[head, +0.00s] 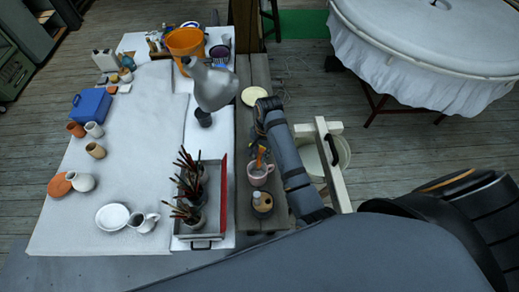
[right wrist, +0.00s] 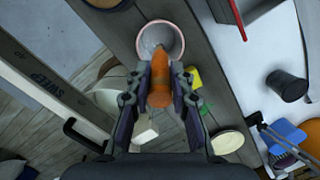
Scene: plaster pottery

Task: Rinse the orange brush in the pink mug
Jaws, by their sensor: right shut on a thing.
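The pink mug (head: 260,175) stands upright on the dark wooden plank right of the white-covered table. In the right wrist view the mug (right wrist: 172,29) opens toward the camera. My right gripper (right wrist: 160,92) is shut on the orange brush (right wrist: 159,70), whose far end points into the mug's mouth. The orange brush (head: 261,157) also shows in the head view, just above the mug's rim. Whether its tip touches the mug's inside or any water cannot be told. My left gripper is in neither view.
A round jar (head: 262,203) stands close in front of the mug, and a pale yellow disc (head: 254,96) lies behind it. A red-edged tray (head: 222,187) with brush-filled pots is left. A white bucket (head: 343,150) stands right. The middle of the white table (head: 150,150) is clear.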

